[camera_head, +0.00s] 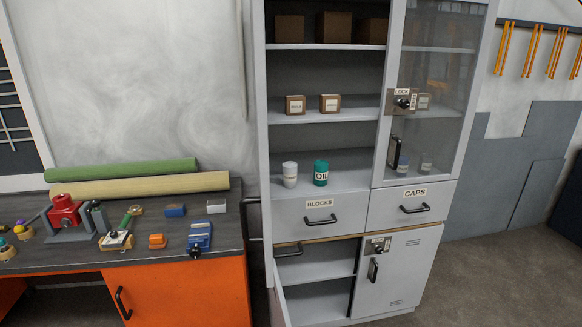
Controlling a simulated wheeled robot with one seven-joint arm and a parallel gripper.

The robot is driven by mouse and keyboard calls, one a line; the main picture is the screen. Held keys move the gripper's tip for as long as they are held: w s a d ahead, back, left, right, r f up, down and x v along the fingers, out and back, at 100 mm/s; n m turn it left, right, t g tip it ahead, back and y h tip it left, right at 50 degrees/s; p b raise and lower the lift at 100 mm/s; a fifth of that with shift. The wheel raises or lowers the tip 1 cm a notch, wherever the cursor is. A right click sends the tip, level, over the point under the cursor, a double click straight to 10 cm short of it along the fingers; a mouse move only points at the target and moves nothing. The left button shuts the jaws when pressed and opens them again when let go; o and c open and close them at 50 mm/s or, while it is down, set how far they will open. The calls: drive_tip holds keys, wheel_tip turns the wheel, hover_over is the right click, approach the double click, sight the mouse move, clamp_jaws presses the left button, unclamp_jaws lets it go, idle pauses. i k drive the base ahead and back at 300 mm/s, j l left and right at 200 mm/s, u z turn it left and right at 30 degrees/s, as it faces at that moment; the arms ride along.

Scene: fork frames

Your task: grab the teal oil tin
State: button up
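The teal oil tin (321,173) stands upright on the lowest open shelf of the grey cabinet (340,179), just above the drawer marked BLOCKS. It has a dark label reading OIL. A pale grey-white canister (290,174) stands to its left, with a small gap between them. The shelf front is open here, and nothing blocks the tin from view. My gripper does not show in this view.
A glass door (437,90) with a lock covers the cabinet's right side. The lower left door (281,300) stands open. A workbench (150,238) with tools and rolls is at left. Two small brown boxes (296,104) (330,103) sit one shelf higher.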

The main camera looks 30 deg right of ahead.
sight(321, 172)
drive_tip(key=i+l+u, duration=0.15)
drive_tip(key=l+u, duration=0.25)
drive_tip(key=l, duration=0.25)
drive_tip(key=l+u, duration=0.45)
drive_tip(key=l, duration=0.15)
drive_tip(key=l+u, duration=0.4)
drive_tip(key=l, duration=0.25)
drive_tip(key=k+l+u, duration=0.15)
drive_tip(key=l+u, duration=0.3)
drive_tip(key=l, duration=0.2)
drive_tip(key=l+u, duration=0.35)
drive_tip(key=l, duration=0.3)
